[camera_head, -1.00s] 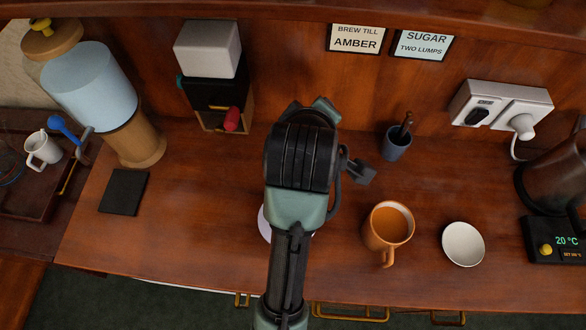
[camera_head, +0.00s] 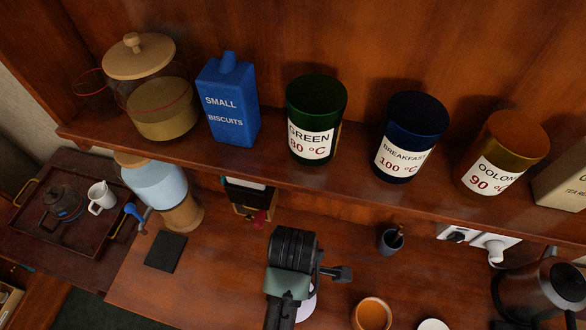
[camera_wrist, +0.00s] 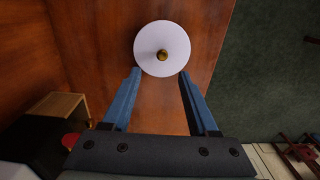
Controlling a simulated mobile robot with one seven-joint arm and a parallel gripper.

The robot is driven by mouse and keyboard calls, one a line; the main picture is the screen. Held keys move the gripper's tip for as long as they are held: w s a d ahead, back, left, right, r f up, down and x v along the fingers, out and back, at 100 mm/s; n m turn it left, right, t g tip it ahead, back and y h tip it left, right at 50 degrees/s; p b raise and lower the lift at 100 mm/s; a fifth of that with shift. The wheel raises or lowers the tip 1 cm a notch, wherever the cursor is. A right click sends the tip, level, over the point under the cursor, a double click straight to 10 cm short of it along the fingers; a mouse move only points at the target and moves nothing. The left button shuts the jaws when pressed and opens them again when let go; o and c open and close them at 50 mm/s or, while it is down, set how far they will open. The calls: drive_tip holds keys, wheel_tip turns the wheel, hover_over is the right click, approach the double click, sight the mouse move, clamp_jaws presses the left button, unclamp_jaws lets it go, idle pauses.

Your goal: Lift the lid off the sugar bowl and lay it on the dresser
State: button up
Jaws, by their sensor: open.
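In the wrist view a round white lid (camera_wrist: 148,62) with a small gold knob (camera_wrist: 162,56) shows from above. The sugar bowl under it cannot be made out. My gripper (camera_wrist: 160,72) is open and empty, its two blue fingers apart at the lid's near edge. In the head view my arm hides most of this spot; only a pale rim (camera_head: 307,306) shows beside it. The fingertips are hidden there. The dresser (camera_head: 215,270) has a brown wooden top.
An orange mug (camera_head: 372,314), a white dish (camera_head: 432,325), a dark cup (camera_head: 390,240) and a kettle (camera_head: 545,295) stand to the right. A black mat (camera_head: 166,252) lies left. A shelf (camera_head: 275,165) with canisters overhangs the back. Bare wood lies between mat and arm.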

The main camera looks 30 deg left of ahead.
wheel_tip(320, 180, down, 4)
drive_tip(key=shift+r, duration=0.25)
drive_tip(key=f, duration=0.1)
drive_tip(key=f+p, duration=0.1)
drive_tip(key=f, duration=0.2)
drive_tip(key=shift+s+f+p, duration=0.15)
drive_tip(key=shift+s+p, duration=0.1)
drive_tip(key=shift+p, duration=0.1)
drive_tip(key=shift+f, duration=0.6)
drive_tip(key=shift+c, duration=0.3)
clamp_jaws()
